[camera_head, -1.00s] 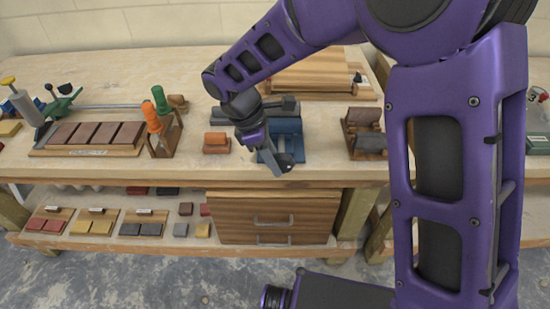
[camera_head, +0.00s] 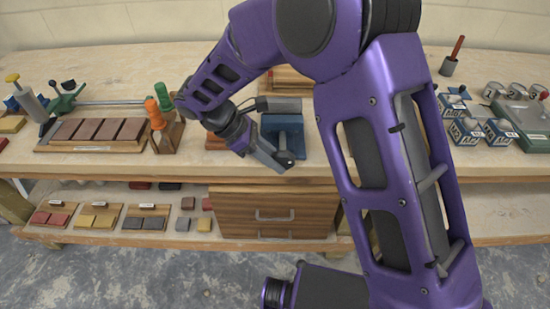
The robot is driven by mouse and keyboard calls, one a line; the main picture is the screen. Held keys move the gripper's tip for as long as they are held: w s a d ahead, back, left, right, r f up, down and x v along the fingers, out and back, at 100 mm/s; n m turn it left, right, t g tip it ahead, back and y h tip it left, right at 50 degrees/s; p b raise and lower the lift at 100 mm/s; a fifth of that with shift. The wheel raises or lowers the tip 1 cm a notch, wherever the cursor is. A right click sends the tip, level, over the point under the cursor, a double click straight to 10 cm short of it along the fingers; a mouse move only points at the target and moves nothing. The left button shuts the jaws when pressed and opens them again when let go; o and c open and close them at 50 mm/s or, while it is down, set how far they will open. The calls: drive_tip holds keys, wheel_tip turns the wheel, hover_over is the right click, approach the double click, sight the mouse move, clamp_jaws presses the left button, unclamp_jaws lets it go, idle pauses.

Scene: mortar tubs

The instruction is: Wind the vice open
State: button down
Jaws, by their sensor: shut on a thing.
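The blue vice (camera_head: 284,127) stands on the bench near its front edge, with a grey screw or slide between its sides. My gripper (camera_head: 285,160) is low at the front of the vice, coming in from the left. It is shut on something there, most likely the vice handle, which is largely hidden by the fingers. A dark round end (camera_head: 287,156) shows at the fingertips. How far the vice jaws are apart is hard to tell at this size.
Green and orange-handled tools (camera_head: 158,112) stand in a wooden rack to the left. A board of brown blocks (camera_head: 98,132) lies further left. Blue-and-white boxes (camera_head: 466,131) and a green case (camera_head: 530,122) are at the right. Drawers (camera_head: 272,212) sit below the bench.

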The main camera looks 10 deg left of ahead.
drive_tip(key=shift+w, duration=0.1)
drive_tip(key=c, duration=0.7)
unclamp_jaws()
drive_tip(key=shift+a, duration=0.1)
drive_tip(key=p+v, duration=0.2)
drive_tip(key=v, duration=1.5)
drive_tip(key=shift+r, duration=0.2)
